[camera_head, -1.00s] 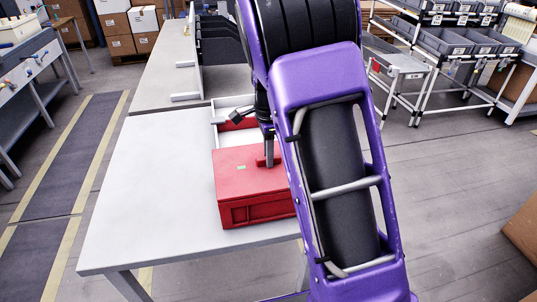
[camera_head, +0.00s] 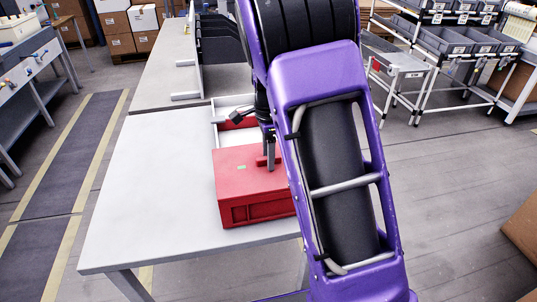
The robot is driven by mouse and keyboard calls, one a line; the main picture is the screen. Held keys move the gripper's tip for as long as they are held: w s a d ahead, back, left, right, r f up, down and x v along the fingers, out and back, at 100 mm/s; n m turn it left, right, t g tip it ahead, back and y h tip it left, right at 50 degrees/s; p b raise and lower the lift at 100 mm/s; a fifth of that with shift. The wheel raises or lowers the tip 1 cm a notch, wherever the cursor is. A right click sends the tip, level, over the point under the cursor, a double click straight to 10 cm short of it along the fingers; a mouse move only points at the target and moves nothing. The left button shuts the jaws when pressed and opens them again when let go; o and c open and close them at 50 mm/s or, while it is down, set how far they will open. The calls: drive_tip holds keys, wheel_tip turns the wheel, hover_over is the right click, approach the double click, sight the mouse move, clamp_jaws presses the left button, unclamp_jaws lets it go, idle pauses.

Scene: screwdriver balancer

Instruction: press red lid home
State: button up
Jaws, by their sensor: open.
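The red case (camera_head: 250,200) stands on the white table, its red lid (camera_head: 235,173) lying over the top. I cannot tell whether the lid is fully seated. My gripper (camera_head: 269,163) points down at the lid's right rear part, beside a raised red piece that looks like a handle. The fingers look dark and narrow, and they are open. I cannot tell whether the fingertips touch the lid. My purple arm hides the right side of the case and lid.
A white tray (camera_head: 222,110) with something red in it sits behind the case. The white table (camera_head: 140,190) is bare to the left and in front. Dark bins (camera_head: 222,45) stand on the grey table farther back.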

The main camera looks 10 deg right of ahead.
wheel_tip(320, 180, up, 18)
drive_tip(key=p, duration=0.2)
drive_tip(key=shift+f, duration=0.25)
